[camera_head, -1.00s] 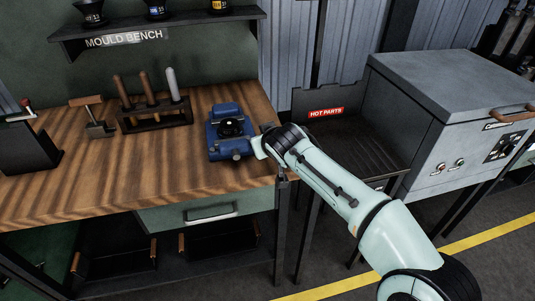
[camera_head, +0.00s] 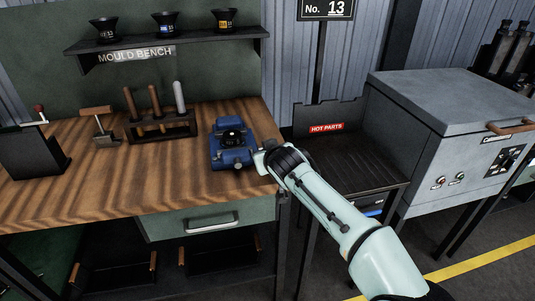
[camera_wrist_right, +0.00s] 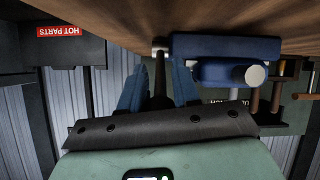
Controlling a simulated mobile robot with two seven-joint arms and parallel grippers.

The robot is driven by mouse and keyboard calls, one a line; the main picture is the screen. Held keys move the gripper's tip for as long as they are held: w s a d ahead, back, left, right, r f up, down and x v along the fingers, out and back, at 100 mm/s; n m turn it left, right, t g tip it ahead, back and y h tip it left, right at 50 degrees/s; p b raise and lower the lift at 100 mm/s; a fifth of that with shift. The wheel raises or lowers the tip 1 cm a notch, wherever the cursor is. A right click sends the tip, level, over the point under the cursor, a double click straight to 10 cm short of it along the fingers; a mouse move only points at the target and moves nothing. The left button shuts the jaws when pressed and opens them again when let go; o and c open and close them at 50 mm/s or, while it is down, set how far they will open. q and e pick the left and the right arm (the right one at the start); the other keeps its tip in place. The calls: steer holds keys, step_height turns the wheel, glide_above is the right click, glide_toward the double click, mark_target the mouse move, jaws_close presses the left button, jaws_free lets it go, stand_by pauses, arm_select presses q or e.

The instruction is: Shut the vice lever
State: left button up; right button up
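The blue vice (camera_head: 231,150) sits on the wooden bench near its right end, with a dark round part in its middle. In the right wrist view, its blue body (camera_wrist_right: 225,48) shows upside down with a pale round end piece. My right gripper (camera_head: 262,155) is close to the vice's right side. In the wrist view its two blue fingers (camera_wrist_right: 158,80) stand apart. A dark rod with a pale tip (camera_wrist_right: 160,46), which looks like the lever, lies between them. A gap seems to show on each side of the rod. My left gripper is out of view.
A tool rack (camera_head: 162,127) and a wooden-handled tool (camera_head: 102,128) stand left of the vice. A shelf (camera_head: 165,36) with several dark cups hangs above. Right of the bench are the hot parts tray (camera_head: 352,160) and a grey cabinet (camera_head: 440,130).

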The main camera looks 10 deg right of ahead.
steer(key=shift+s+f, duration=0.1)
steer(key=shift+s+r, duration=0.2)
steer(key=shift+s, duration=0.05)
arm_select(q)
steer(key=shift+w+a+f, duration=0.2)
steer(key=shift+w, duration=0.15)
arm_select(e)
steer(key=v, duration=1.2)
steer(key=shift+s+r, duration=0.1)
steer(key=shift+s, duration=0.2)
